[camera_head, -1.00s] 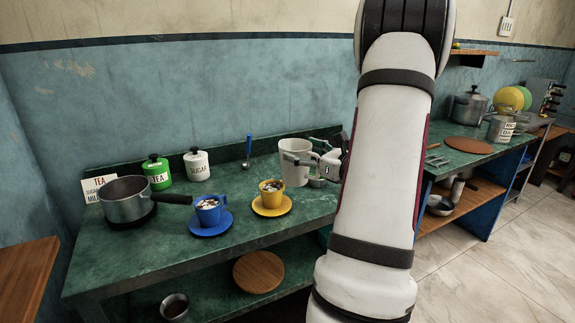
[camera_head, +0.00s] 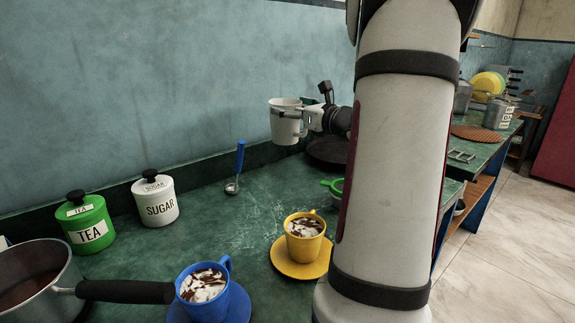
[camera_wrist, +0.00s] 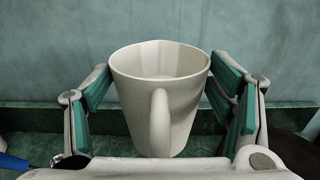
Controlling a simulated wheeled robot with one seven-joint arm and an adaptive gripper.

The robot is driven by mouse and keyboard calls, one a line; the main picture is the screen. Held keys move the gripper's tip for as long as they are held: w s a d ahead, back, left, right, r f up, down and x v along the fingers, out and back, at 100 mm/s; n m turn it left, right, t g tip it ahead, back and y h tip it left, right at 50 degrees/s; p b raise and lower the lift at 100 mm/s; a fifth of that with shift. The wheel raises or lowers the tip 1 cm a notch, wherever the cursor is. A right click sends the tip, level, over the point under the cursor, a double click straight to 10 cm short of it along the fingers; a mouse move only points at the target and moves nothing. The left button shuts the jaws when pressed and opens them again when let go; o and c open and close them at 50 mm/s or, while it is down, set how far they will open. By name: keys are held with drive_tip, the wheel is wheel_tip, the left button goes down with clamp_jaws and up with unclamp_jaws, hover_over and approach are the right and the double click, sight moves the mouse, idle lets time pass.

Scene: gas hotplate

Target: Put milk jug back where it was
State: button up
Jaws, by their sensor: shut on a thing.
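The milk jug, a white-cream jug (camera_head: 286,127), is upright and held in the air above the back of the green counter (camera_head: 225,205), near the blue wall. My gripper (camera_head: 296,115) is shut on it. In the wrist view the jug (camera_wrist: 135,105) sits between the two teal-padded fingers, with its handle facing the camera and its rim open upward. A dark round thing (camera_head: 328,151) lies on the counter below and right of the jug, partly hidden by my arm.
A ladle (camera_head: 238,168), a sugar canister (camera_head: 157,203) and a tea canister (camera_head: 87,225) stand along the back. A blue cup (camera_head: 200,287), a yellow cup (camera_head: 304,238) and a saucepan (camera_head: 45,280) are in front. A green-handled strainer (camera_head: 331,186) is beside my arm.

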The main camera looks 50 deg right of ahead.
sight(295, 143)
wheel_tip(295, 143, down, 4)
drive_tip(key=shift+d+b, duration=0.15)
drive_tip(key=shift+b, duration=0.5)
drive_tip(key=shift+f+b, duration=0.95)
drive_tip(key=shift+f, duration=1.85)
drive_tip(key=shift+f, duration=0.1)
drive_tip(key=o, duration=1.6)
drive_tip(key=shift+f, duration=0.1)
drive_tip(key=shift+s+r, duration=0.2)
drive_tip(key=shift+s, duration=0.15)
drive_tip(key=p+v, duration=0.2)
drive_tip(key=v, duration=0.9)
drive_tip(key=shift+s+a+p, duration=0.15)
drive_tip(key=shift+a+p, duration=0.05)
drive_tip(key=shift+p, duration=0.1)
